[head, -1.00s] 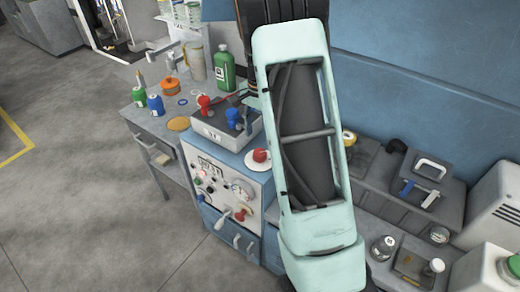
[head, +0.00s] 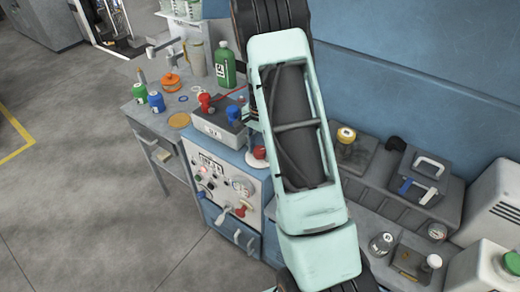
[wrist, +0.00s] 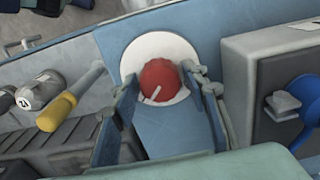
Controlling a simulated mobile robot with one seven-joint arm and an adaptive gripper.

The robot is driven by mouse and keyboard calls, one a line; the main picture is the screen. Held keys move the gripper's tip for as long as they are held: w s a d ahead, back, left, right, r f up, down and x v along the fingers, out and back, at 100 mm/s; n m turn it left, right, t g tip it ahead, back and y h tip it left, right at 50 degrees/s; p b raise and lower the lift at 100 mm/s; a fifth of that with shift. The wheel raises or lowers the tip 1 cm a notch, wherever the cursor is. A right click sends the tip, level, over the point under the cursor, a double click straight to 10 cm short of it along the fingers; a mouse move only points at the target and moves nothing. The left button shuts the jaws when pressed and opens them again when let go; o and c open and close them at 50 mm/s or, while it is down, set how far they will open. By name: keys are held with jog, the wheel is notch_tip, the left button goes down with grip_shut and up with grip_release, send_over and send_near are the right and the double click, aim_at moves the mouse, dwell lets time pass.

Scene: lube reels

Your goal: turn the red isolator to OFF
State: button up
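The red isolator (wrist: 160,81) is a round red knob with a white pointer mark on a white disc (wrist: 133,57), on the blue cabinet top. In the wrist view its mark slants down to the left. My gripper (wrist: 166,86) is open, with one finger on each side of the knob. The right finger looks very close to the knob; I cannot tell whether it touches. In the head view the isolator (head: 259,153) shows at the left edge of my arm, partly covered, and my gripper is mostly hidden behind the arm.
A grey box with red and blue connectors (head: 218,131) stands just left of the isolator. Below is a panel with a gauge and levers (head: 222,187). A green bottle (head: 225,65) stands behind. A grey bench (head: 345,215) with jars and a caddy lies right.

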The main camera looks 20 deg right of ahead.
jog(key=c, duration=0.8)
jog(key=shift+b, duration=0.3)
jog(key=n+b, duration=0.2)
jog(key=n, duration=0.1)
jog(key=shift+f, duration=0.1)
jog(key=n+b, duration=0.2)
jog(key=n, duration=0.2)
jog(key=shift+n, duration=0.3)
jog(key=n+b, duration=0.2)
jog(key=n, duration=0.8)
jog(key=shift+n, duration=0.3)
